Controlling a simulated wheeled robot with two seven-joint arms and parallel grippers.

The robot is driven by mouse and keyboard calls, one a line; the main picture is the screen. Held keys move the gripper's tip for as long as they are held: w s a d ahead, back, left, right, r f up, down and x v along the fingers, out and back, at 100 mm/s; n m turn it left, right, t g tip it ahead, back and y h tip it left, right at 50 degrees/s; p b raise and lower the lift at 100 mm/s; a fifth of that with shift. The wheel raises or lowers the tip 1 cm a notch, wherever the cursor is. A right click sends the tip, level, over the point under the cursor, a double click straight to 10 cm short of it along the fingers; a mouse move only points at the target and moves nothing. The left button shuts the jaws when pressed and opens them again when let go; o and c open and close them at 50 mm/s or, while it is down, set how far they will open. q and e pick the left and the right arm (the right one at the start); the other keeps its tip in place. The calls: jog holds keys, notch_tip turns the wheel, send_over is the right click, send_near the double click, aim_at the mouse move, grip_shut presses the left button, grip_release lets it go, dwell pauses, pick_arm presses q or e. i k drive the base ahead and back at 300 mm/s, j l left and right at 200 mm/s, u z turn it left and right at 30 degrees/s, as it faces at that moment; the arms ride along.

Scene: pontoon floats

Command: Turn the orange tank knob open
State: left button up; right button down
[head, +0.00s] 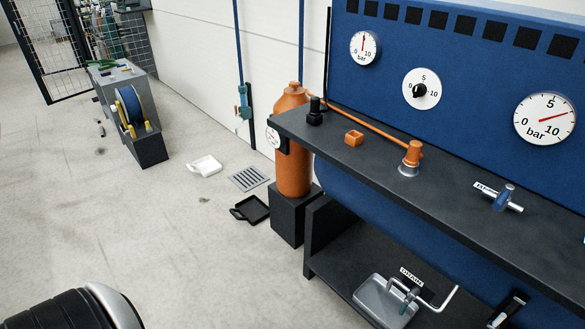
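An orange tank (292,160) stands upright on a black block beside the left end of a dark bench. A small orange square knob (353,138) sits on the bench top, and a black knob-like fitting (315,112) stands to its left, near the tank. I cannot tell which of them is the tank's knob, nor whether it is open or closed. An orange pipe (365,128) runs from near the tank top to an orange fitting (412,154) on the bench. Neither of my grippers is in view.
A blue panel (460,60) behind the bench carries round dials. A blue valve (503,198) is on the bench top; a grey tray (388,300) is below. A black tray (250,210), white tray (205,166) and grate (248,179) lie on the floor. Floor at left is mostly clear.

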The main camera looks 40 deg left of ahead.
aim_at(294, 85)
jog(key=u, duration=1.15)
